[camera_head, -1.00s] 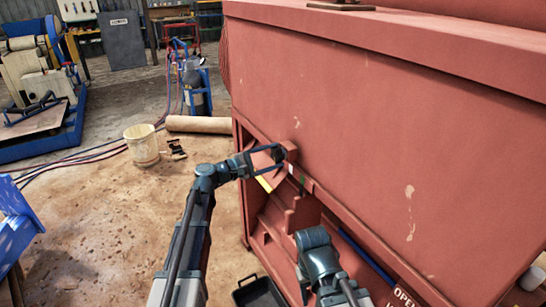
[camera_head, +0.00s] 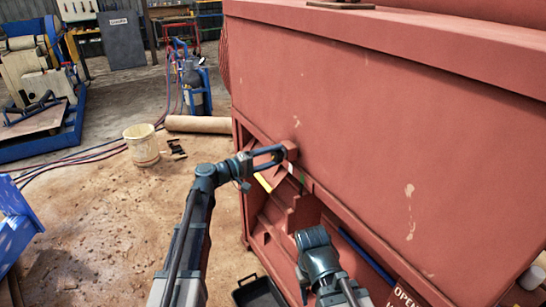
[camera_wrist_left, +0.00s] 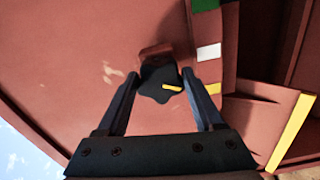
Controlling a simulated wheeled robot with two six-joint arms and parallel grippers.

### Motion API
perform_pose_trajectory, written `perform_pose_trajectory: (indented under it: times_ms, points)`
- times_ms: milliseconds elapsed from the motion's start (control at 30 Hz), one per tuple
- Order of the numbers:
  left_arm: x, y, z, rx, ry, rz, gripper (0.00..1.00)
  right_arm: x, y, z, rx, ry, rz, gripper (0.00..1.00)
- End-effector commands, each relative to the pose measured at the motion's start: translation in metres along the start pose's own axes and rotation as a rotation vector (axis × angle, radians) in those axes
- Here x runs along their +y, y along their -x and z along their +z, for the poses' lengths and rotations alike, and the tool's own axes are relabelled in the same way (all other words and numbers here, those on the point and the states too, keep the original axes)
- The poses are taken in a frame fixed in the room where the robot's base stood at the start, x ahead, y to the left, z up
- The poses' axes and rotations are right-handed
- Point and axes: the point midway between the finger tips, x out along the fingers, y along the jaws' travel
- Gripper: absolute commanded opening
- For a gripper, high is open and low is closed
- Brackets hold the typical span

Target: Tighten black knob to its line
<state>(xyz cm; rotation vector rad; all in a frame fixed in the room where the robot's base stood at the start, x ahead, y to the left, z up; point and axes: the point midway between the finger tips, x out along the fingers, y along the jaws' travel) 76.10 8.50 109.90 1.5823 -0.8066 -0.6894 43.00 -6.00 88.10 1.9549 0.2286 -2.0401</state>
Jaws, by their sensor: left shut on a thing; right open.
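The black knob (camera_wrist_left: 157,86) shows in the left wrist view, between my left gripper's fingertips, in front of a small red block on the red machine. A short yellow mark (camera_wrist_left: 172,87) on the knob points to the right. Beside it on the machine edge are a yellow mark (camera_wrist_left: 213,89), a white mark (camera_wrist_left: 208,52) and a green mark (camera_wrist_left: 207,5). My left gripper (camera_head: 281,153) is shut on the knob, which the fingers mostly hide in the head view. My right gripper's fingertips are not seen; only my right arm shows at the lower middle.
The red crusher body (camera_head: 370,130) fills the right side, with an open recess below its edge. A black bin (camera_head: 259,293) stands on the floor near my right arm.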

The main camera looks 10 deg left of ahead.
Motion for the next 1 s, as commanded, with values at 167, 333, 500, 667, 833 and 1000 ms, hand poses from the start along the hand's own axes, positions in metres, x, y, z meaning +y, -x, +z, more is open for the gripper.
perform_pose_trajectory:
  times_ms: [167, 333, 500, 667, 833, 1000]
  points:
    - [-0.0012, 0.0006, 0.0012, -0.002, -0.043, -0.004, 0.13, -0.0001, -0.0005, 0.0, 0.0, 0.0, 0.0, 0.5]
    - [-0.0013, 0.0006, 0.0013, -0.002, -0.056, -0.004, 0.13, -0.0001, -0.0006, 0.0, 0.0, 0.0, 0.0, 0.5]
    - [-0.0014, 0.0007, 0.0015, -0.002, -0.057, -0.004, 0.13, -0.0001, -0.0006, 0.0, 0.0, 0.0, 0.0, 0.5]
    - [-0.0014, 0.0007, 0.0016, -0.003, -0.057, -0.004, 0.13, -0.0001, -0.0006, 0.0, 0.0, 0.0, 0.0, 0.5]
    - [-0.0011, 0.0006, 0.0013, -0.002, -0.056, -0.003, 0.96, -0.0001, -0.0005, 0.0, 0.0, 0.0, 0.0, 0.5]
    - [-0.0008, 0.0004, 0.0007, -0.001, -0.055, -0.002, 0.99, 0.0, -0.0004, 0.0, 0.0, 0.0, 0.0, 0.5]
